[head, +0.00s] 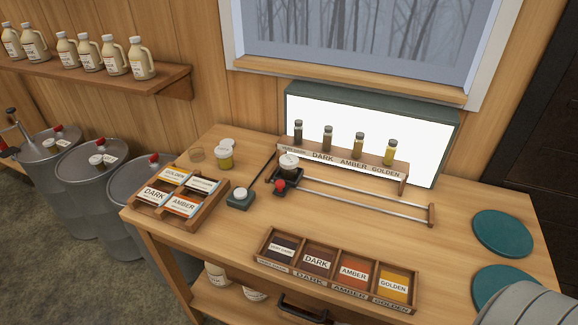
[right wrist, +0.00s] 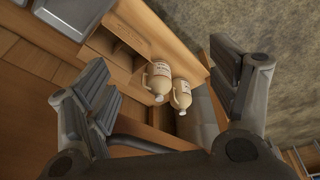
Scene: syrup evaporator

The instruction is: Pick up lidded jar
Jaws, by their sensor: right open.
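A small lidded jar (head: 289,163) with a white cap sits on the dark carriage (head: 287,180) at the left end of the metal rails. A jar of yellow syrup (head: 226,160) stands at the table's back left; a white lid (head: 227,145) shows at or just behind its top, and I cannot tell whether it is on the jar. My right gripper (right wrist: 165,100) is open and empty in the right wrist view, with its fingers wide apart above the table's edge and lower shelf. It is away from both jars. My left gripper is not in view.
A label box (head: 175,197), a divided tray (head: 335,273) and a small green device (head: 240,198) stand on the wooden table. A sample rack (head: 345,162) stands before a lit panel (head: 360,125). Teal discs (head: 502,232) lie at right. Jugs (right wrist: 160,78) sit below.

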